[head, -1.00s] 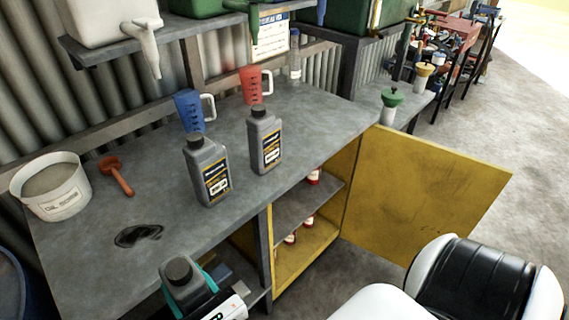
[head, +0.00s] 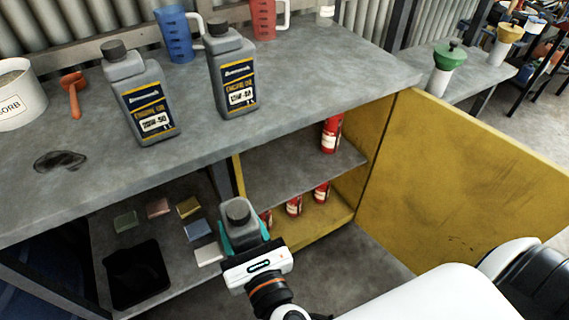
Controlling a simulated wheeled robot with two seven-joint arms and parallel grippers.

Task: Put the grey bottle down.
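A grey bottle (head: 238,211) with a dark cap shows low in the middle of the head view, in front of the bench. The bottle's lower part is hidden behind the gripper. Two more grey oil bottles stand upright on the bench top: one labelled 20W-50 (head: 142,98) and one to its right (head: 231,72).
The grey bench top (head: 300,95) has free room right of the bottles. A dark stain (head: 60,161), an orange scoop (head: 73,92) and a white tub (head: 18,95) are at left. A blue jug (head: 178,35) stands behind. The yellow cabinet door (head: 465,185) hangs open, with red bottles (head: 331,133) inside.

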